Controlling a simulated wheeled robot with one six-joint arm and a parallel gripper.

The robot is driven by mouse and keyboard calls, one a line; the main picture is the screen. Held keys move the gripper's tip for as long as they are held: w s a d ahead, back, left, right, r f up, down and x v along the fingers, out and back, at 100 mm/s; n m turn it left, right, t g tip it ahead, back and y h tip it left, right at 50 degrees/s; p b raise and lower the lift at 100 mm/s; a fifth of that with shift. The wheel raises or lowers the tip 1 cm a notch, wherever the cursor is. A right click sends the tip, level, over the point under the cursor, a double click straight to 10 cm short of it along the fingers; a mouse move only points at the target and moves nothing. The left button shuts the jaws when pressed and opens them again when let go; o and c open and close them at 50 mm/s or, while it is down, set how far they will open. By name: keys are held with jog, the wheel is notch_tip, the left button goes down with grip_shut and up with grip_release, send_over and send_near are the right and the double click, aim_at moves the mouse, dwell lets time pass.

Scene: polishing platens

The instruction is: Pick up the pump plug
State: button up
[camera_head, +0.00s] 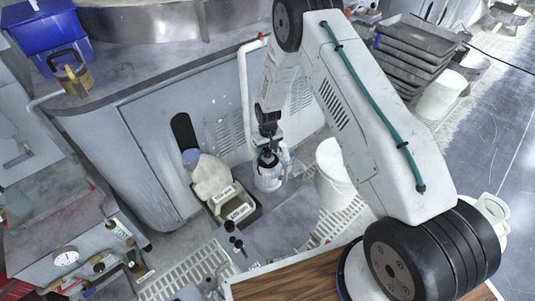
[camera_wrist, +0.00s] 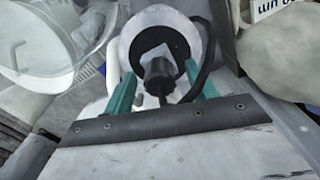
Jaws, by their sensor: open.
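A black pump plug (camera_wrist: 160,72) with a round knob and a thin stem shows in the wrist view, above a dark round opening in a white, round-bodied container (camera_wrist: 126,52). In the head view the white container (camera_head: 268,180) stands low beside the grey cabinet, with a dark top. My gripper (camera_wrist: 159,80) has two teal fingers, spread apart on either side of the plug. I see a gap beside the knob, and no clear contact. In the head view my gripper (camera_head: 267,147) points down over the container; its fingers are hard to make out.
A white bucket (camera_head: 334,175) stands close on the right. A black hose (camera_wrist: 209,50) curves beside the plug. The grey cabinet (camera_head: 160,140) rises behind.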

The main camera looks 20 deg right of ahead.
jog(key=shift+f, duration=0.25)
jog(key=c, duration=1.1)
jog(key=shift+r, duration=0.1)
